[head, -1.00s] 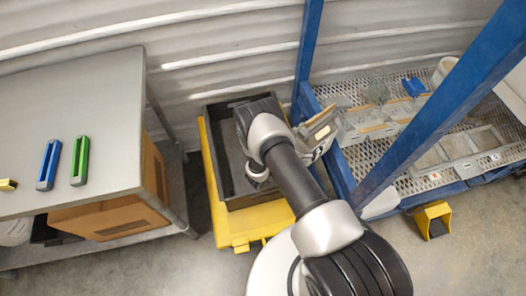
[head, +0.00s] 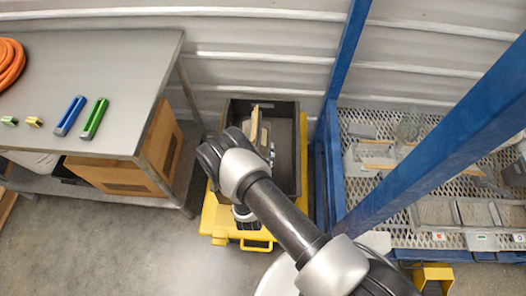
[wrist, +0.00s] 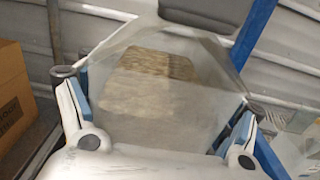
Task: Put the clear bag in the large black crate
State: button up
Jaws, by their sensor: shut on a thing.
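The clear bag (wrist: 150,85) is see-through with tan, grainy contents, and it fills the middle of the wrist view between my fingers. My gripper (wrist: 160,98) is shut on it. In the head view, the bag (head: 255,122) shows as a pale tan edge above the large black crate (head: 286,130). My gripper (head: 267,150) is over the crate's opening, partly hidden by my own arm. The crate stands between the grey table and the blue frame. The crate's floor is partly hidden, and the bag's height above it is hard to tell.
The crate rests on a yellow cart (head: 218,215). A blue post (head: 342,80) stands close on the crate's right, beside a mesh rack (head: 375,205). The grey table (head: 110,60) at left carries blue and green bars and an orange hose. A cardboard box (head: 115,175) sits below.

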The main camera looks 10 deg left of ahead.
notch_tip(320, 180, down, 18)
jog(key=b, duration=0.7)
jog(key=shift+f, duration=0.55)
jog(key=shift+s+f, duration=0.1)
jog(key=shift+f, duration=0.05)
jog(key=o, duration=2)
jog(key=shift+s+d+f, duration=0.1)
jog(key=shift+s+f, duration=0.05)
jog(key=shift+f, duration=0.15)
jog(key=s, duration=0.3)
jog(key=s+r+p, duration=0.1)
jog(key=s, duration=0.3)
jog(key=s+p, duration=0.1)
jog(key=s, duration=0.3)
jog(key=shift+s+d+r, duration=0.25)
jog(key=shift+d, duration=0.15)
